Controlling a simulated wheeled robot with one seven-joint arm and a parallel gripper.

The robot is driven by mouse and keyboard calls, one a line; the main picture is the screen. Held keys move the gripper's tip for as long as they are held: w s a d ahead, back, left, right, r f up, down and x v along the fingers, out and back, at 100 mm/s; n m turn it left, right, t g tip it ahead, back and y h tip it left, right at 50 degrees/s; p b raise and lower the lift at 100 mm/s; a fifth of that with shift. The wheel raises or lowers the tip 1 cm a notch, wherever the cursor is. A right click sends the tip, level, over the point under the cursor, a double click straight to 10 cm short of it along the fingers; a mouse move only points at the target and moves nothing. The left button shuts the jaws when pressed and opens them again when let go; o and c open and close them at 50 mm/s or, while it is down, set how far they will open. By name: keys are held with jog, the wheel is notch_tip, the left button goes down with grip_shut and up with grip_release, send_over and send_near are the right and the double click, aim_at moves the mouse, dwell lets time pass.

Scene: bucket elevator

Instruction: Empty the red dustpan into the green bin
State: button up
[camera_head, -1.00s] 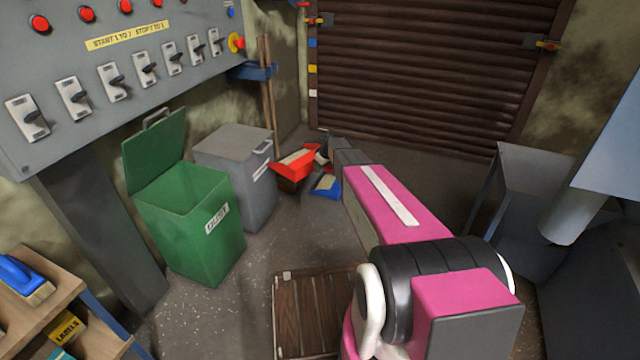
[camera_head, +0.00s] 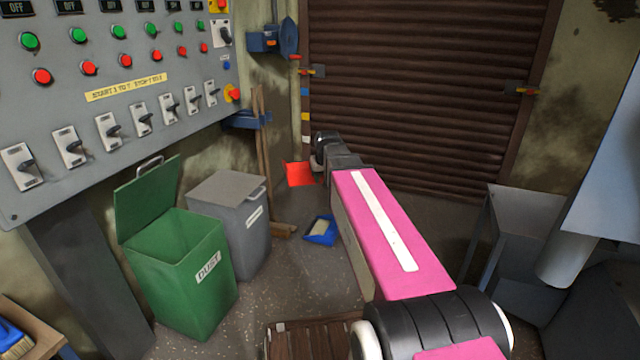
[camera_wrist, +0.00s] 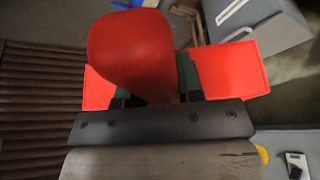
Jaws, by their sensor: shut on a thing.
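The red dustpan (camera_head: 299,174) is raised above the floor, left of the end of my pink arm in the head view. In the wrist view my gripper (camera_wrist: 150,92) is shut on its thick red handle (camera_wrist: 128,45), and the flat red pan (camera_wrist: 232,70) shows behind on both sides. The contents of the pan cannot be seen in either view now. The green bin (camera_head: 188,295), labelled DUST, stands at the left with its lid (camera_head: 148,197) open and leaning back. The dustpan is to the right of the bin and apart from it.
A grey lidded bin (camera_head: 228,222) stands between the green bin and the dustpan. A blue dustpan (camera_head: 321,231) lies on the floor below. The switch panel (camera_head: 110,100) overhangs the left side. A wooden pallet (camera_head: 312,342) lies in front. A grey hopper (camera_head: 520,230) stands right.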

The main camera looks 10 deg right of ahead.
jog(key=shift+s+r+m, duration=0.3)
jog(key=shift+s+r, duration=0.55)
jog(key=shift+s, duration=0.1)
jog(key=shift+a, duration=0.25)
jog(key=s+a+f+n+g+y, duration=0.1)
jog(key=s+a+f+n+y, duration=0.15)
jog(key=a+f+n, duration=0.9)
jog(key=s+a+f+n+g+y, duration=0.2)
jog(key=a+f, duration=0.5)
jog(key=a, duration=1.2)
jog(key=w+a+r+g+h, duration=0.1)
jog(key=w+a+r+h, duration=0.1)
jog(key=r, duration=0.4)
jog(key=w+a+r+g+h, duration=0.1)
jog(key=w+a+r+h, duration=0.1)
jog(key=a+r+h, duration=0.3)
jog(key=shift+a+r, duration=0.7)
jog(key=shift+r, duration=0.35)
jog(key=shift+w, duration=0.1)
